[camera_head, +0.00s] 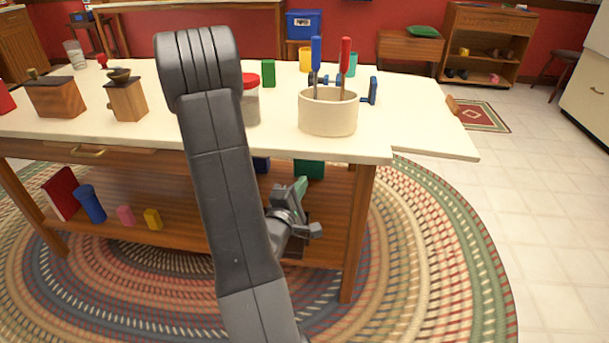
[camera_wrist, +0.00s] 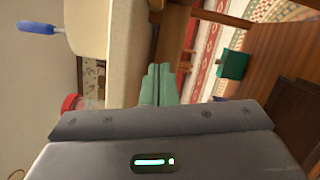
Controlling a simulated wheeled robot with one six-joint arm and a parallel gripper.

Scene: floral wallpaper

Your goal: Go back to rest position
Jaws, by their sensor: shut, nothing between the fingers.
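My gripper (camera_head: 301,190) is in front of the table, below the edge of its white top and level with the space above the lower shelf. In the wrist view its greenish fingers (camera_wrist: 160,84) are together, with nothing between them. My grey arm rises in the middle of the head view and hides part of the table (camera_head: 430,135) behind it.
A cream crock (camera_head: 328,115) with a blue and a red screwdriver stands near the table's front edge. A red-lidded jar (camera_head: 251,106) stands beside my arm. Wooden boxes (camera_head: 56,99) are at left. A green block (camera_head: 309,169) is on the lower shelf. Open floor (camera_head: 550,200) lies right.

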